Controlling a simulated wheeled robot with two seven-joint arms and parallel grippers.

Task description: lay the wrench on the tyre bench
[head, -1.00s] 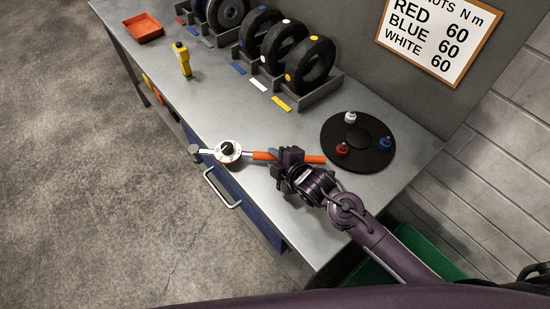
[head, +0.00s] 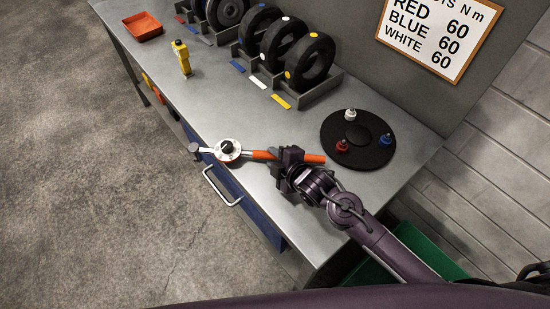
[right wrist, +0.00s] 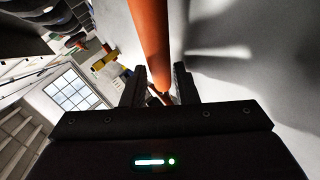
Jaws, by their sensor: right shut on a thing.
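The wrench (head: 264,155) has an orange handle, a round white dial and a metal head at its left end. It is over the front part of the grey metal tyre bench (head: 215,110), with its head at the front edge. My right gripper (head: 286,160) is shut on the orange handle. In the right wrist view the handle (right wrist: 150,45) runs up between the two dark fingers (right wrist: 158,88). A shadow lies beside the handle there; I cannot tell whether the wrench touches the bench. My left gripper is not in view.
Tyres (head: 310,60) stand in racks at the back. A black round plate (head: 365,152) with red, white and blue pieces is on the right. A yellow device (head: 182,58) and an orange tray (head: 143,27) stand to the left. A drawer handle (head: 222,188) juts out in front.

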